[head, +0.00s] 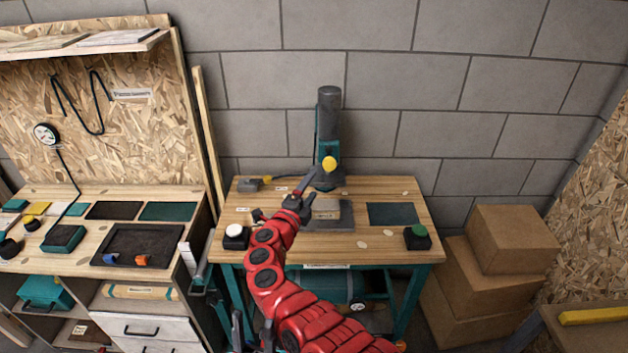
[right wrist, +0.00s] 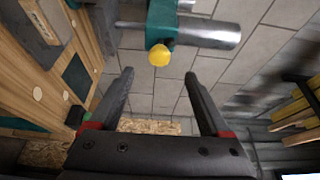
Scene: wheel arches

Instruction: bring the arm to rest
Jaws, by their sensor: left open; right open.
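My right arm, red, reaches up the middle of the head view. Its gripper (head: 311,181) is above the small workbench, in front of the press. In the right wrist view the two dark fingers of the right gripper (right wrist: 158,76) are spread with nothing between them. My left gripper (head: 252,323) shows at the bottom of the head view, dark, open and in front of the bench. The press (head: 328,118) is a grey cylinder on a teal column with a yellow knob (head: 329,164). In the right wrist view the press (right wrist: 206,33) lies beyond the fingers, apart from them.
The small bench (head: 370,245) carries a white button (head: 235,230), a green button (head: 418,231) and a dark green pad (head: 393,214). Cardboard boxes (head: 510,240) stand at right. A workbench (head: 85,190) with a black tray (head: 138,240) stands at left.

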